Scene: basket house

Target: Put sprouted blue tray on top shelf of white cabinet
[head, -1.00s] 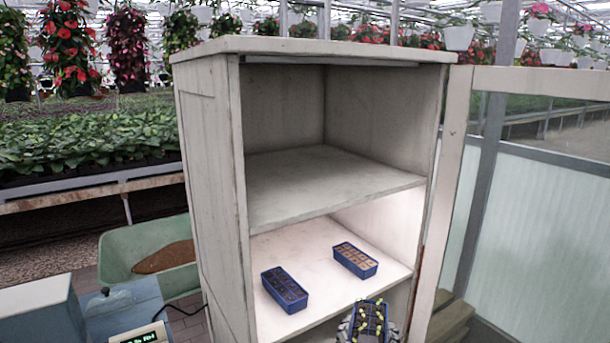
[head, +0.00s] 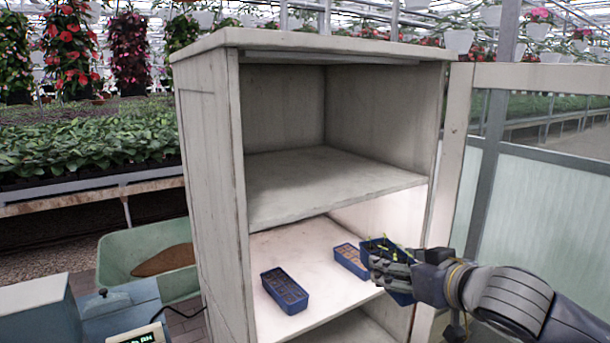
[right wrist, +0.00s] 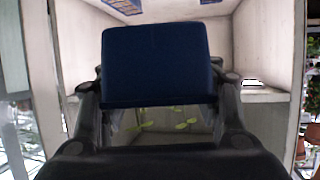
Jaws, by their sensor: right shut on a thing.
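My right gripper (head: 398,270) is shut on a blue tray with green sprouts (head: 385,247). It holds the tray in front of the right side of the white cabinet (head: 213,150), at about the height of the lit middle shelf. In the right wrist view the blue tray (right wrist: 155,65) sits between the fingers (right wrist: 157,100), with sprout leaves showing below it. The cabinet's top shelf (head: 320,180) is empty. My left gripper is not in view.
On the lit shelf stand a blue tray with dark soil (head: 286,290) and a blue tray with brown cells (head: 350,258), partly hidden by the held tray. The cabinet's open glazed door (head: 545,180) is at the right. A green wheelbarrow (head: 135,260) stands at the left.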

